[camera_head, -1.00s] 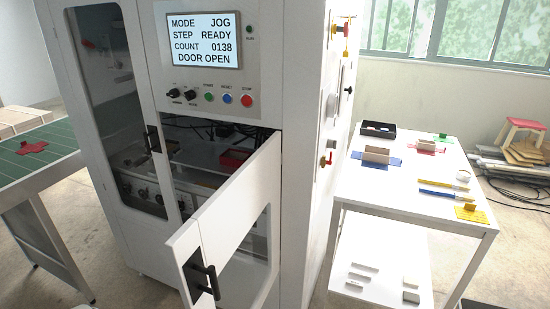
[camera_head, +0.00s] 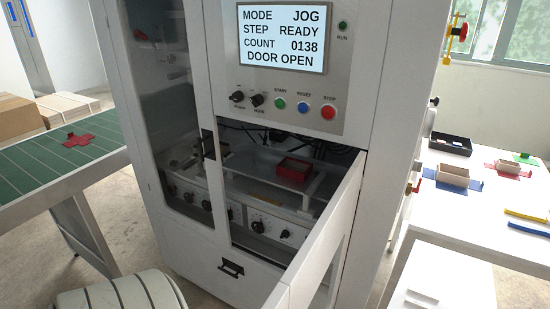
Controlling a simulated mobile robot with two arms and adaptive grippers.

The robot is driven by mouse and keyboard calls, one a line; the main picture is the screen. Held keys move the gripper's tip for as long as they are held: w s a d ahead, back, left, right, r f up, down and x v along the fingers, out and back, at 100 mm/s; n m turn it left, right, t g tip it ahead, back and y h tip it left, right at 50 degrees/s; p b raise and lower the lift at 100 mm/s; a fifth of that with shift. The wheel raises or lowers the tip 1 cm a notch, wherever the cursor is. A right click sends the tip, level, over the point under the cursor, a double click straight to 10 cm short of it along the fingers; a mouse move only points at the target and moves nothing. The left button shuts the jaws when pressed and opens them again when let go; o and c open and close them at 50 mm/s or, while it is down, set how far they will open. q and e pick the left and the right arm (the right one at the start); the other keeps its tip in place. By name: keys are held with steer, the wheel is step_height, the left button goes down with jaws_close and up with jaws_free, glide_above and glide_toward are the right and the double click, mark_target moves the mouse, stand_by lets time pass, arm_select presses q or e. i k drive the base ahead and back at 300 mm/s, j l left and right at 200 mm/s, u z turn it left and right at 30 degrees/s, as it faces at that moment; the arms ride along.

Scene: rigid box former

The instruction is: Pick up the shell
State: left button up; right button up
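Several things could be the shell, and I cannot tell which one is meant. A small red open-topped box (camera_head: 294,174) sits inside the machine, behind the open door. A beige open-topped box (camera_head: 453,178) stands on the white table at the right, with a blue flat piece beside it. Neither of my grippers is in view.
The white machine's screen (camera_head: 281,37) reads JOG, READY, DOOR OPEN. Its door (camera_head: 318,255) stands swung out towards me. A black tray (camera_head: 450,144) and coloured pieces lie on the white table (camera_head: 455,232). Brown cartons (camera_head: 22,120) stand at the far left.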

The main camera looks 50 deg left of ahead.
mark_target(300, 167)
steer(key=j, duration=0.5)
steer(key=k+j, duration=0.15)
steer(key=j, duration=0.8)
steer(key=j+z, duration=0.9)
steer(key=k+j+z, duration=0.1)
steer(key=j+z, duration=0.2)
steer(key=z, duration=0.15)
steer(key=i+j, duration=0.1)
steer(key=j, duration=0.25)
steer(key=j+u, duration=0.1)
steer(key=j, duration=0.3)
steer(key=u, duration=0.4)
steer(key=i+j+u, duration=0.1)
steer(key=u, duration=0.65)
steer(key=i+u, duration=0.1)
steer(key=u, duration=0.3)
